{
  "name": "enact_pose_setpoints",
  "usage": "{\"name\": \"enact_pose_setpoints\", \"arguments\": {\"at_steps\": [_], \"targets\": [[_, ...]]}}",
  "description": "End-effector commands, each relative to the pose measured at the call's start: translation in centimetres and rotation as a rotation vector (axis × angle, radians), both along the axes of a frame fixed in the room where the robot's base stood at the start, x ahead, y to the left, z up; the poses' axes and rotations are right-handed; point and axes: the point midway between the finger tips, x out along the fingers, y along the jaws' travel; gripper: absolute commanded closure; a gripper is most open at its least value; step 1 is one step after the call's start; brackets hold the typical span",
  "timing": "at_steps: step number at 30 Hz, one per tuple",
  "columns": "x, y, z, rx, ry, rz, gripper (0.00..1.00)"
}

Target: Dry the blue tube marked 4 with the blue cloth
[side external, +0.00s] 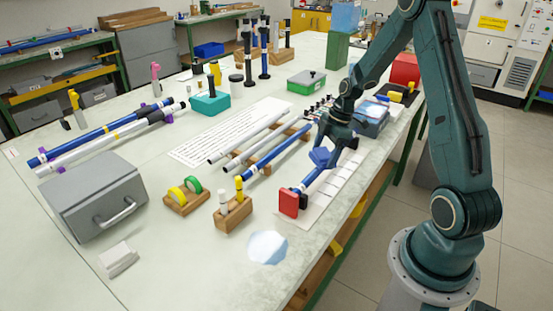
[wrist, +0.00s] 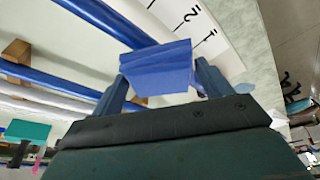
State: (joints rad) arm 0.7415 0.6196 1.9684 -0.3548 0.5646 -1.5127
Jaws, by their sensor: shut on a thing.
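My gripper (side external: 328,146) is shut on a blue cloth (side external: 320,158), which also shows as a folded blue block between the fingers (wrist: 165,90) in the wrist view. A blue tube (side external: 311,179) lies under the cloth, with one end at a red block (side external: 288,203). In the wrist view the blue tube (wrist: 105,20) runs from the upper left to behind the cloth. The cloth appears to be at the tube, but contact is hard to tell. The far part of the tube is hidden by cloth and gripper. No number 4 is legible on it.
Another blue tube (side external: 274,158) and pale rods (side external: 240,140) lie on wooden rests to the left. A marked white strip (side external: 330,192) lies beside the tube near the table edge. A small wooden stand (side external: 233,214) and a white-blue pad (side external: 267,247) are in front.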

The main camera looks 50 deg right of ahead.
Motion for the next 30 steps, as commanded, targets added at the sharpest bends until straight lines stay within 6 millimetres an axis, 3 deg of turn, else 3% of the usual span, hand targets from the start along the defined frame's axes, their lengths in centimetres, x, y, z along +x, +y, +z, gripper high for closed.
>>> {"name": "enact_pose_setpoints", "arguments": {"at_steps": [30], "targets": [[0.0, -9.3, -0.1, 0.000, 0.001, -0.002, 0.43]]}}
